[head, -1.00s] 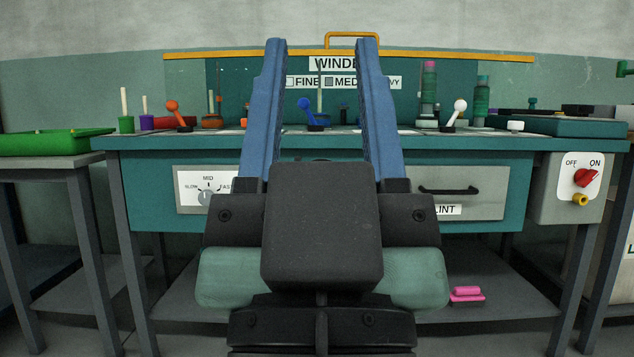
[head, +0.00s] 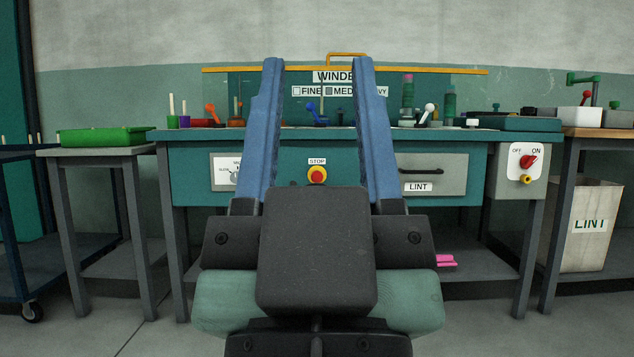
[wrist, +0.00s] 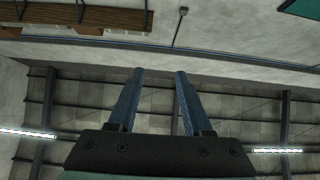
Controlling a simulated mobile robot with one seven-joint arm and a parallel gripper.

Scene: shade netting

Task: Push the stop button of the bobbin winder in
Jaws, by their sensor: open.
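The bobbin winder (head: 230,90) stands on the bench, with a WINDER sign and a yellow-edged clear guard. My gripper is open and empty, its fingers pointing up and apart from the bench. In the wrist view my gripper (wrist: 158,72) points at wall and ceiling; the button does not show there.
A speed dial panel (head: 226,172) is left of the button, a grey LINT drawer (head: 430,174) right of it. An OFF/ON switch box (head: 522,165) hangs at the bench's right end.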

